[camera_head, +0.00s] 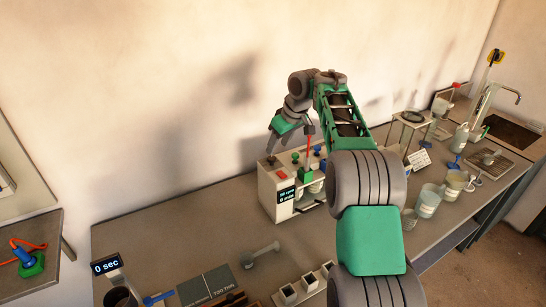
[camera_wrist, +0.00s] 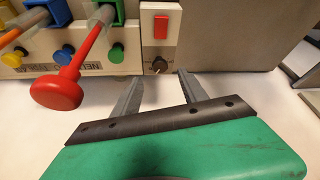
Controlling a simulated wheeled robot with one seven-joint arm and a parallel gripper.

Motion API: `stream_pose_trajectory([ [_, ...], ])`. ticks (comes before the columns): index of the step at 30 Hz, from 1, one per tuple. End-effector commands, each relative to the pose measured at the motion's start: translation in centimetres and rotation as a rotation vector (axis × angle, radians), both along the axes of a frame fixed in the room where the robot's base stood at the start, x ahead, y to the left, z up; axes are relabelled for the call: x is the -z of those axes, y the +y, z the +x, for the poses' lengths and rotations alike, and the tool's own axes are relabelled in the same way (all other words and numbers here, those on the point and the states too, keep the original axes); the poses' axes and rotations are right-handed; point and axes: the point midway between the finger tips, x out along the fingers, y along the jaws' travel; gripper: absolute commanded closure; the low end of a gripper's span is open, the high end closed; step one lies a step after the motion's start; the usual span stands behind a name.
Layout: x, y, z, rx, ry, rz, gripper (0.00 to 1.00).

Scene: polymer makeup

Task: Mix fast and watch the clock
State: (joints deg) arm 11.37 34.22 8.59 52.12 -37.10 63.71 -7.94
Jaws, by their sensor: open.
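A light box-shaped stirrer unit (camera_head: 273,199) with a lit display stands on the bench against the wall. In the wrist view its pale panel carries a red rocker switch (camera_wrist: 161,27) and a dark knob (camera_wrist: 159,64). My gripper (camera_wrist: 160,84) is open and empty, with the knob just beyond and between its fingertips; I cannot tell whether they touch. My gripper also shows above the unit in the head view (camera_head: 271,146). A red-handled stirring rod (camera_wrist: 57,90) sticks out left of the fingers. A timer (camera_head: 106,265) reading 0 sec stands at the front left.
Beakers (camera_head: 428,200) stand right of my arm, which hides part of the bench. A grey spanner-like tool (camera_head: 260,254) and a dark flat block (camera_head: 207,284) lie in front. A sink (camera_head: 505,130) is at the far right. The bench left of the unit is clear.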

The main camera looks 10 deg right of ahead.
Motion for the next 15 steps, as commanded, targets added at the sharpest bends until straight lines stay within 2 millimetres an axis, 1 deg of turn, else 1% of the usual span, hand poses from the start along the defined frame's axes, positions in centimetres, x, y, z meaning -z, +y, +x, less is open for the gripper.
stream_pose_trajectory([
  [1,1.2,0.3,0.2,0.001,0.004,0.001,0.50],
  [3,2.3,0.6,0.7,0.001,0.004,0.001,0.50],
  [6,4.0,1.0,1.3,0.003,0.003,0.001,0.50],
  [9,5.2,1.2,1.8,0.004,0.003,0.000,0.50],
  [12,5.8,1.3,2.0,0.004,0.001,0.000,0.50],
  [15,5.9,1.3,2.0,0.004,0.001,0.000,0.50],
])
